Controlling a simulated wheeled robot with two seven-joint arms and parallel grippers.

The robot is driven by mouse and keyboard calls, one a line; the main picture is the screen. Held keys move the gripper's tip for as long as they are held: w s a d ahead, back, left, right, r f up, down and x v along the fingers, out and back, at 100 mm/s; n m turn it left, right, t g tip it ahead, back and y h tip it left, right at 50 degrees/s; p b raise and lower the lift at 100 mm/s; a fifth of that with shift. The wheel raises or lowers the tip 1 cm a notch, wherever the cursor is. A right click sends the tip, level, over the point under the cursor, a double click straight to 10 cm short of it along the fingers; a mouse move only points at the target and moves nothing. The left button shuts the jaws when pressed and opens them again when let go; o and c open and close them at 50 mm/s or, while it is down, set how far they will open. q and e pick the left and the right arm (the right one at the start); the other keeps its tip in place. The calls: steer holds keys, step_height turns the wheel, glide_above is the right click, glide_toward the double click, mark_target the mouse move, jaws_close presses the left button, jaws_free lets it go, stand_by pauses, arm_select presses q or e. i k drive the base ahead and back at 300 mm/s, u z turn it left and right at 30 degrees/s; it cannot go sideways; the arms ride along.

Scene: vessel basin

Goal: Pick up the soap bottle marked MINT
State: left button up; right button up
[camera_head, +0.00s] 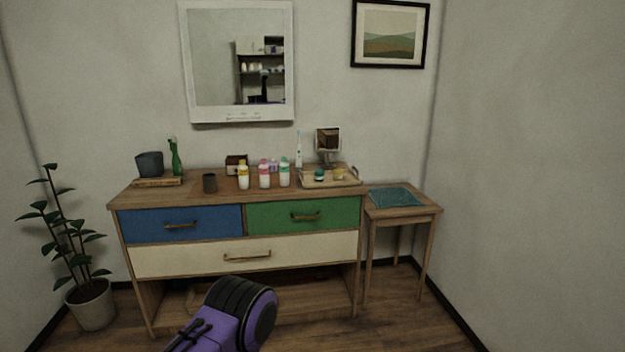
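Three small white bottles stand upright in a row on the dresser top. One has a yellow cap and band (243,177), one is pink (264,175), and one has a green cap and band (284,173). Their labels are too small to read, so I cannot tell by text which is marked MINT. The green one is on the right of the row. Neither of my grippers is in view, and nothing touches the bottles.
The dresser (200,262) has blue, green and cream drawers. A side table (430,209) bears a teal cloth (395,197). A plant (92,303) stands left.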

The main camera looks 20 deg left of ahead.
mark_target(284, 165)
steer(key=u, duration=0.65)
steer(key=i, duration=0.6)
steer(key=u, duration=0.85)
steer(key=i, duration=0.85)
steer(key=z, duration=0.6)
steer(key=i, duration=0.75)
steer(key=z, duration=0.7)
